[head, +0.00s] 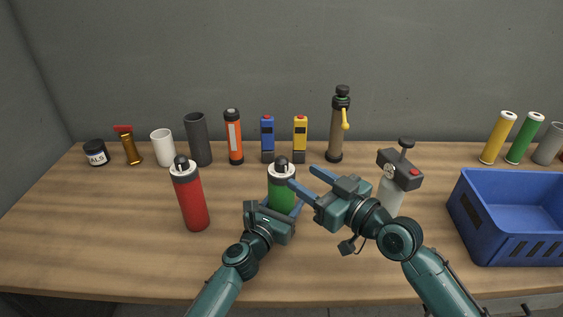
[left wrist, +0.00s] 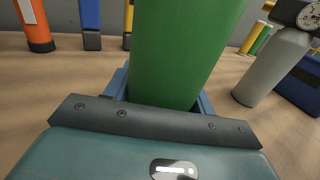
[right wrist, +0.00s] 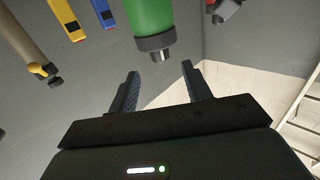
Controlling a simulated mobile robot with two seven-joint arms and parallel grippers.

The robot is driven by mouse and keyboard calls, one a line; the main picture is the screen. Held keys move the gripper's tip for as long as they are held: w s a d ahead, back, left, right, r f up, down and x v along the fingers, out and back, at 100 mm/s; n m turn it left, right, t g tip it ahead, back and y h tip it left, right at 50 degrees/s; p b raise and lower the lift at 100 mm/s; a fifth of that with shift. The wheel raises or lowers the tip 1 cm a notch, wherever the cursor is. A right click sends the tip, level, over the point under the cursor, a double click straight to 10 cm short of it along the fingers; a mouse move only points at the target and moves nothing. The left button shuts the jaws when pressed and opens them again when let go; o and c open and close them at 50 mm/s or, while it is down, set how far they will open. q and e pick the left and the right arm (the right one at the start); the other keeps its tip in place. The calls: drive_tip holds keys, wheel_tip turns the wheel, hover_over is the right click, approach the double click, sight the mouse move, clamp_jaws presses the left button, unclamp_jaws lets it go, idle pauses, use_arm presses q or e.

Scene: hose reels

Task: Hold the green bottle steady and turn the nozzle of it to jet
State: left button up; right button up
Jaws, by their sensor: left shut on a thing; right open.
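The green bottle (head: 282,196) stands upright on the table, with a grey collar and a dark nozzle (head: 281,162) on top. My left gripper (head: 277,206) is shut on its lower body; the left wrist view shows the green body (left wrist: 185,50) between the fingers. My right gripper (head: 301,177) is open and empty, just right of the bottle's top. In the right wrist view the bottle appears inverted, its nozzle (right wrist: 161,54) beyond the open fingertips (right wrist: 160,72), roughly centred between them and apart from them. I cannot read the nozzle's setting.
A red bottle (head: 192,200) stands to the left. A grey bottle with a gauge head (head: 399,171) stands behind my right arm. A blue crate (head: 520,245) is at the right. Several tools and tubes line the back, including an orange flashlight (head: 234,145).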

sight(286, 166)
drive_tip(key=x, duration=0.8)
drive_tip(key=shift+w+a, duration=0.1)
drive_tip(key=shift+w, duration=0.05)
drive_tip(key=c, duration=1)
drive_tip(key=shift+o, duration=0.2)
